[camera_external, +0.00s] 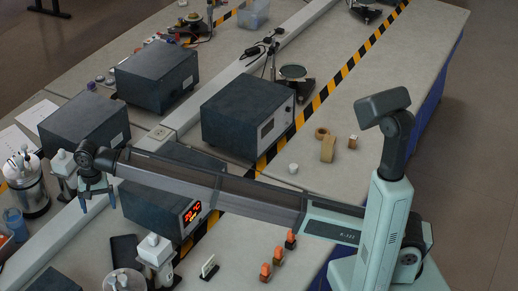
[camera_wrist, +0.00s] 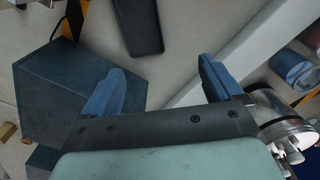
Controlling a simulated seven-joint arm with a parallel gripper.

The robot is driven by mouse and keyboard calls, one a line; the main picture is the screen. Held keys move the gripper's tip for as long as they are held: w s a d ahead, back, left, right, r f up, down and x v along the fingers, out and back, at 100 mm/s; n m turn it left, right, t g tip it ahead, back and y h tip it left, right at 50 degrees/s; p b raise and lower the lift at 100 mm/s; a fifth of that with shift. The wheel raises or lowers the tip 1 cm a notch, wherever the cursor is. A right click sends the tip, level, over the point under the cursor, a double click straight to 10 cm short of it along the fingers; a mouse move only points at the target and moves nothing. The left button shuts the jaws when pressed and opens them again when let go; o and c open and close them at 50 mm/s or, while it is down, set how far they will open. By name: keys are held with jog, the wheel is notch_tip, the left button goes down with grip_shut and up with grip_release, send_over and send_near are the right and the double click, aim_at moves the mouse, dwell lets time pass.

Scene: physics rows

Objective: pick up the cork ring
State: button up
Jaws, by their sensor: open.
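The cork ring (camera_external: 321,133) is a small tan ring on the grey bench right of centre in the external view. It lies just behind an upright wooden block (camera_external: 328,149). My gripper (camera_external: 97,204) is far off at the left of that view, pointing down above the bench with nothing between its fingers. The wrist view shows the two blue fingers of my gripper (camera_wrist: 162,70) wide apart. I cannot make out the cork ring in the wrist view.
Dark instrument boxes (camera_external: 248,117) stand between my gripper and the ring. A white cup (camera_external: 293,168) and a small wooden cube (camera_external: 352,142) sit near the ring. Orange-topped pieces (camera_external: 278,256) stand at the front. A steel canister (camera_external: 27,187) is left of my gripper.

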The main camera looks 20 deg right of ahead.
jog(key=w+d+r+n, duration=0.1)
jog(key=w+d+n, duration=0.1)
jog(key=w+d, duration=0.85)
jog(key=w+d+r+n, duration=0.25)
jog(key=w+d, duration=0.55)
jog(key=w, duration=0.5)
jog(key=w+d+n, duration=0.3)
jog(key=w+d, duration=0.4)
jog(key=d, duration=0.8)
jog(key=w+d+n, duration=0.3)
jog(key=w+d, duration=0.5)
jog(key=d, duration=0.8)
jog(key=w+d+n, duration=0.3)
jog(key=w+d, duration=0.4)
jog(key=d, duration=0.8)
jog(key=shift+w+d+f, duration=0.15)
jog(key=shift+w+f, duration=0.15)
jog(key=shift+w, duration=0.05)
jog(key=d+n, duration=0.5)
jog(key=d, duration=2.1)
send_over(322, 130)
jog(key=s, duration=0.2)
jog(key=shift+n, duration=0.35)
jog(key=f, duration=1.9)
jog(key=shift+a+f, duration=0.25)
jog(key=shift+f, duration=0.1)
jog(key=shift+w+a+f, duration=0.1)
jog(key=shift+f, duration=1.25)
jog(key=shift+a+f, duration=0.1)
jog(key=shift+f, duration=1.2)
